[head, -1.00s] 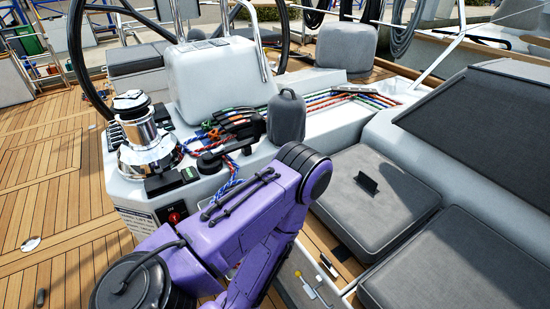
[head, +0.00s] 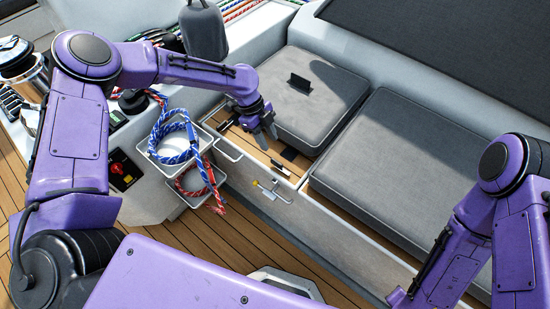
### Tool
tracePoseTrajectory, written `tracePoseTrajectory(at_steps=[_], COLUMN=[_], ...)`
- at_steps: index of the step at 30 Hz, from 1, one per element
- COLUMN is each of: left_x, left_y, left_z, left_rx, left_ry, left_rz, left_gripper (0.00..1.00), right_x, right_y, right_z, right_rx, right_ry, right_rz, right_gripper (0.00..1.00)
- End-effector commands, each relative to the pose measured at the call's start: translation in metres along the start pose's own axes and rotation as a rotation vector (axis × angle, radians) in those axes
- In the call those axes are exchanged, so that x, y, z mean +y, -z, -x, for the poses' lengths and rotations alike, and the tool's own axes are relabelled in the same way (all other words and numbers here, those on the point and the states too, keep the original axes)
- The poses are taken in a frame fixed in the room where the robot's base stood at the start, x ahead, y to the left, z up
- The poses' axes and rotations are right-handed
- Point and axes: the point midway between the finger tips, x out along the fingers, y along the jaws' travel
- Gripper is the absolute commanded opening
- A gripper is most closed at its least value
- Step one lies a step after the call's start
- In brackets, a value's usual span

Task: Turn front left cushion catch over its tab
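The front left cushion (head: 310,105) is a grey square pad with a black upright flap (head: 300,83) on its top. At its near edge lie a flat black tab (head: 289,154) and a small dark-and-pale fitting (head: 280,166) on the wooden ledge; I cannot tell surely which part is the catch. My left gripper (head: 263,134) points down at the cushion's left near corner, left of the tab and apart from it. Its two fingers look spread and empty. My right arm (head: 510,190) enters from the right; its gripper is not seen.
A second grey cushion (head: 425,160) lies to the right. A metal latch with a yellow knob (head: 270,190) is on the pale locker front below. Blue and red ropes (head: 190,140) hang over open bins (head: 165,168) at left. The wooden floor (head: 235,225) is open in front.

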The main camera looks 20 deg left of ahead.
Motion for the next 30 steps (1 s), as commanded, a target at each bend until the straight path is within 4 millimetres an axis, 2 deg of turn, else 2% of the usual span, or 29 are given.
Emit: tracePoseTrajectory(at_steps=[2,4,12,18,28,30], left_x=[-0.001,-0.001,0.001,0.001,0.001,0.001], left_y=[-0.005,-0.007,-0.007,-0.007,-0.007,-0.007], left_z=[0.005,-0.001,-0.061,-0.091,-0.097,-0.097], left_rx=[-0.012,-0.015,-0.014,-0.015,-0.015,-0.015], left_ry=[-0.01,-0.015,-0.017,-0.014,-0.013,-0.013], left_rz=[-0.041,-0.052,-0.049,-0.048,-0.047,-0.047], left_gripper=[0.38,0.38,0.38,0.38,0.38,0.15], right_x=[0.0,0.0,0.0,0.0,0.0,0.0], right_y=[0.0,0.0,0.001,0.002,0.002,0.002], right_z=[0.0,0.0,0.003,0.004,0.003,0.003], right_rx=[0.0,0.0,0.0,0.0,0.0,0.0], right_ry=[0.0,0.0,0.0,0.0,0.0,0.0], right_rz=[0.0,0.0,0.0,0.0,0.0,0.0], right_gripper=[0.43,0.43,0.43,0.43,0.43,0.43])
